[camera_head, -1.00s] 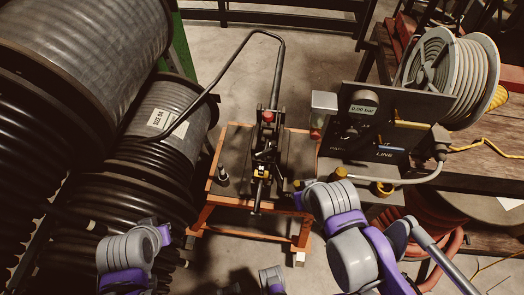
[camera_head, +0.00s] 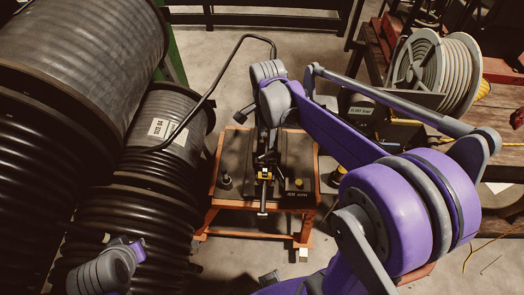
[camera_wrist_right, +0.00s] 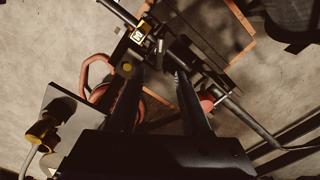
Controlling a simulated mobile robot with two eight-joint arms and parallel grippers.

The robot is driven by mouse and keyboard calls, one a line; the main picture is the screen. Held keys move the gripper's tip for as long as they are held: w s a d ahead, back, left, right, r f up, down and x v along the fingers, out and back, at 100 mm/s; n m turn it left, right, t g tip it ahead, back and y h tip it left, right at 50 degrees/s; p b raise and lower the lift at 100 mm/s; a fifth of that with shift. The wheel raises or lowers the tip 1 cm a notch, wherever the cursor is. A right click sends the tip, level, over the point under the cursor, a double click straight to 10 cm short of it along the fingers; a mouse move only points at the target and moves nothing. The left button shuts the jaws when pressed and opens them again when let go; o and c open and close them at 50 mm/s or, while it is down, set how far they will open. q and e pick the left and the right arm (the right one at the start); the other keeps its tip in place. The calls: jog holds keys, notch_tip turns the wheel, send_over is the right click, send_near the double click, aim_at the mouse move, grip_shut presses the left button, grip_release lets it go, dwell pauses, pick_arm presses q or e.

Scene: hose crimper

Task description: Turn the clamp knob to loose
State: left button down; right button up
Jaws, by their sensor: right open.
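The crimper (camera_head: 264,176) stands upright on the orange-framed bench (camera_head: 207,213), with a yellow part low on its front. In the head view my right gripper (camera_head: 264,140) hangs over its upper part and hides much of it. In the right wrist view the gripper (camera_wrist_right: 157,74) is open, its two dark fingers apart with nothing clearly held. A small yellow knob (camera_head: 299,183) sits on a dark plate right of the crimper. A red round part (camera_wrist_right: 207,103) shows beside the right finger in the wrist view. I cannot tell which is the clamp knob. My left gripper is out of sight.
Big black hose drums (camera_head: 150,165) crowd the left side. A long bent handle (camera_head: 212,85) rises behind the crimper. A gauge panel (camera_head: 362,112), partly behind my right arm, and a grey hose reel (camera_head: 440,65) stand on the right. Bare floor lies behind the bench.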

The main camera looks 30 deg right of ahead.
aim_at(266, 154)
notch_tip(266, 154, down, 9)
jog(key=shift+f+b, duration=0.2)
jog(key=shift+b, duration=0.1)
grip_shut()
dwell(0.3)
